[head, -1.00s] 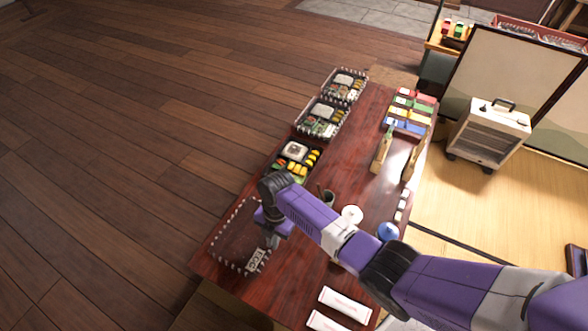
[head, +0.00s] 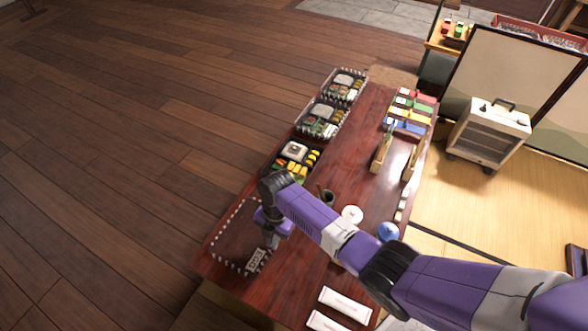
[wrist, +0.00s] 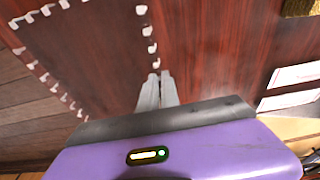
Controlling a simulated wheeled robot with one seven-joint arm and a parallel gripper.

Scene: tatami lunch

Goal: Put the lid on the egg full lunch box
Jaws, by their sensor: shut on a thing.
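A clear lid with a white dashed rim (head: 214,254) is at the near left end of the dark red table, with a small label at its near corner. My gripper (head: 270,245) is at its right edge. In the wrist view my gripper's fingertips (wrist: 160,76) are closed together on the lid's rim (wrist: 147,31); whether the lid touches the table is hard to tell. An open lunch box (head: 296,152) with rice, yellow pieces and other food stands beyond my wrist, which hides its near part. I cannot make out egg for certain.
Two lunch boxes with dashed rims, one in the middle (head: 321,118) and one farther off (head: 345,86), stand in line behind. Wooden stands (head: 381,154), a dark cup (head: 328,198), a white round item (head: 352,215), a blue item (head: 388,232) and white packets (head: 345,304) occupy the table's right side.

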